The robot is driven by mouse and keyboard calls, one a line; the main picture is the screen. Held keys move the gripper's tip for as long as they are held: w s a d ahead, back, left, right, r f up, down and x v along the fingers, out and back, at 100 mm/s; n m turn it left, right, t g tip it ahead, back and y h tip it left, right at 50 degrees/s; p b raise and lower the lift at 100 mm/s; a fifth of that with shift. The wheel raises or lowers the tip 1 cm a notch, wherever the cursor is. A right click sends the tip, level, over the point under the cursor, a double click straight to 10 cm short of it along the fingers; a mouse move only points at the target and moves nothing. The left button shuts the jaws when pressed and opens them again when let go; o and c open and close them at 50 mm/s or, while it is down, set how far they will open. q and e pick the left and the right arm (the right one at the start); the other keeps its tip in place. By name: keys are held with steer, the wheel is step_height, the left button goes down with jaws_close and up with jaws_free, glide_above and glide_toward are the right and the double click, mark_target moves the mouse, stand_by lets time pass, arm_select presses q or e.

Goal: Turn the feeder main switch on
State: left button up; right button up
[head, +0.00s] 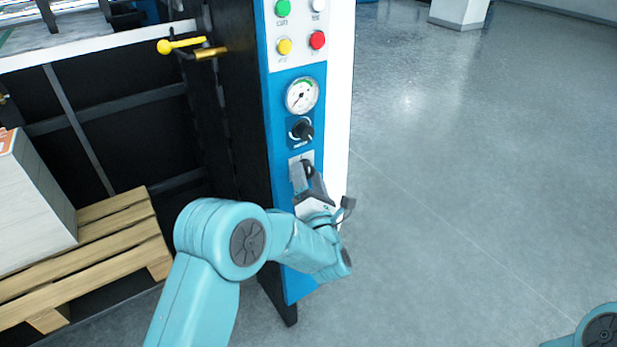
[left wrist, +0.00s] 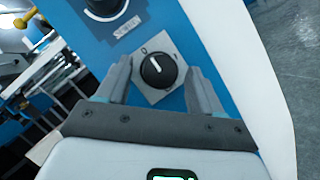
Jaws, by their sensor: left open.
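The feeder main switch is a black rotary knob (left wrist: 158,70) on a light square plate, low on the blue control panel (head: 283,215). In the left wrist view its white mark points up and slightly left, on the side of the "O" label. My left gripper (head: 304,178) is at the switch plate, and in the head view it covers most of the knob. In the left wrist view the open fingers (left wrist: 160,88) stand on either side of the knob, with gaps between them and it. My right gripper is out of view.
Above the switch are another black knob (head: 302,131), a round gauge (head: 301,96) and coloured buttons (head: 285,46). A yellow-knobbed lever (head: 180,45) sticks out at left. A wooden pallet (head: 120,210) bears a paper stack (head: 35,205). Floor at right is clear.

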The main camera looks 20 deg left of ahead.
arm_select(q)
steer(key=c, duration=1)
steer(key=shift+c, duration=0.2)
